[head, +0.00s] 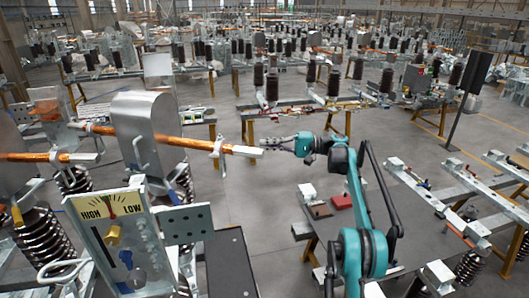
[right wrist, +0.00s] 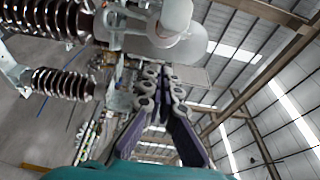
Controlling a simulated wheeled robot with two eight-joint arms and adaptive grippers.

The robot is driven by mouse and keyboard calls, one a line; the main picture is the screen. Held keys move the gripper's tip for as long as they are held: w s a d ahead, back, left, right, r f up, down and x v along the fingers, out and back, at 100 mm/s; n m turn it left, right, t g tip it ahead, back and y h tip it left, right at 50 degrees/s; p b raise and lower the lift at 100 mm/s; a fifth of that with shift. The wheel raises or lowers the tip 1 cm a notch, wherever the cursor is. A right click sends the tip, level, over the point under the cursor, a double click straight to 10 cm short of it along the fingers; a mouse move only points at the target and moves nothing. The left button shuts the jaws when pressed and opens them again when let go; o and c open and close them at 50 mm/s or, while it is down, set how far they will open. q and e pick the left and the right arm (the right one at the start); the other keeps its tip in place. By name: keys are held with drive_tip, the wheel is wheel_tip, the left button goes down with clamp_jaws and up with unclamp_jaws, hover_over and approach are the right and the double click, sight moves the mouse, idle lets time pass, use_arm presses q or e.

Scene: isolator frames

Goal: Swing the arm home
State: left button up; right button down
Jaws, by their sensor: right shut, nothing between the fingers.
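A copper arm (head: 190,143) with a pale square metal end (head: 247,151) reaches right from a rounded grey metal housing (head: 137,110) in the head view. A ring clamp (head: 218,149) sits around it near that end. My right gripper (head: 270,143) is shut and empty, pointing left, close to the arm's end. I cannot tell whether they touch. In the right wrist view its purple fingers (right wrist: 158,85) are together, with a grey rounded metal part (right wrist: 165,35) beyond them. A second copper bar (head: 30,157) lies at far left. My left gripper is out of view.
A HIGH-LOW dial panel (head: 112,245) and dark ribbed insulators (head: 35,235) stand at lower left. A grey table (head: 405,225) with a red box (head: 341,202) lies at right, beside pale metal rails (head: 480,190). Bare floor (head: 265,215) shows in the middle.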

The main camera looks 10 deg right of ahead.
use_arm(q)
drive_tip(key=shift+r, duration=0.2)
use_arm(e)
drive_tip(key=s, duration=0.1)
drive_tip(key=s+a, duration=0.1)
drive_tip(key=shift+s+a, duration=0.3)
drive_tip(key=shift+s, duration=0.1)
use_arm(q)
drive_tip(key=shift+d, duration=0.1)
use_arm(e)
drive_tip(key=shift+d, duration=0.1)
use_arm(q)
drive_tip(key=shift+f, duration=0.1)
use_arm(e)
drive_tip(key=shift+a+f, duration=0.1)
drive_tip(key=shift+a, duration=0.1)
